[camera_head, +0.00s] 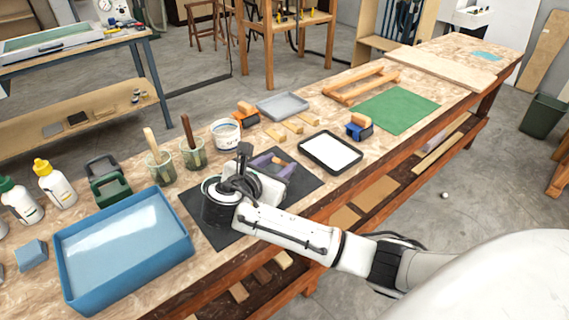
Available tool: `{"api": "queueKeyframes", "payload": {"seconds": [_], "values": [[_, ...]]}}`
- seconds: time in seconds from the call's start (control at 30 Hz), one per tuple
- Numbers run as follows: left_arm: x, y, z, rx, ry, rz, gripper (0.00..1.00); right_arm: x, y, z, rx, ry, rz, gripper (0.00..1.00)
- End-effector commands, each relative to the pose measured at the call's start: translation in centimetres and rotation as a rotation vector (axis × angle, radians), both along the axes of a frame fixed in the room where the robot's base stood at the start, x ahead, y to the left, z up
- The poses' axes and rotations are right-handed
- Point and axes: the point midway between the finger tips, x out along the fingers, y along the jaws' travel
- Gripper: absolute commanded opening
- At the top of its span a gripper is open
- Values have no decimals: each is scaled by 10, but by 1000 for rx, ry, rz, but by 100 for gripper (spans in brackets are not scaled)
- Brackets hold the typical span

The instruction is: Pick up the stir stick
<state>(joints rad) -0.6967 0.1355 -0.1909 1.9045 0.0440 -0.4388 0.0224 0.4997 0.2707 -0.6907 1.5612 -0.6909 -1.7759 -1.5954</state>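My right arm comes in from the lower right, and its gripper (236,183) is over the dark mat, beside and partly over a dark pot (213,208). Its fingers blend with the dark pot, so I cannot tell whether they are open or hold anything. I cannot single out the stir stick with certainty. A light wooden stick or handle (151,140) stands in a glass jar (161,168), and a darker brown one (187,129) stands in a second jar (193,154). A small wooden piece (279,161) lies on a purple cloth just beyond the gripper. My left gripper is out of view.
A blue tray (120,247) lies at the front left, with bottles (54,184) and a green caddy (108,185) behind it. A white tub (227,134) stands behind the gripper. A black-rimmed white tray (331,152) and a green mat (397,109) lie to the right.

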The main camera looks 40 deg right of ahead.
Motion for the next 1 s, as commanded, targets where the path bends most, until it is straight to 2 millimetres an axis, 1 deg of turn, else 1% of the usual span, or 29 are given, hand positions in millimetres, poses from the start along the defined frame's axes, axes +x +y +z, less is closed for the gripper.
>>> {"api": "queueKeyframes", "payload": {"seconds": [0.03, 0.1, 0.2, 0.43, 0.47, 0.5, 0.67, 0.7, 0.9, 1.0], "values": [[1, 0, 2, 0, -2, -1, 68, 4, -8, -2, -3, 1, -4, 38], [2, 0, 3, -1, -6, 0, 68, 9, -15, -6, -2, 2, -2, 38], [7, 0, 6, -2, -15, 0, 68, 13, -21, -9, 0, 0, -1, 38], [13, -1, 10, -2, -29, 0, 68, 14, -22, -11, 1, 0, 0, 38], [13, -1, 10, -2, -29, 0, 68, 14, -22, -11, 1, 0, 0, 36], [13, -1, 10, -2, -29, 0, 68, 14, -22, -11, 1, 0, 0, 29], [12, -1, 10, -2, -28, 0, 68, 14, -22, -11, 1, 0, 0, 2], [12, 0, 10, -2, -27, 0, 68, 14, -22, -11, 1, 0, 0, 0], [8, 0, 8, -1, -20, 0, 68, 14, -22, -11, 1, 0, 0, 0], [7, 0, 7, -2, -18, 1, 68, 14, -22, -7, 1, -1, 1, 0]]}}
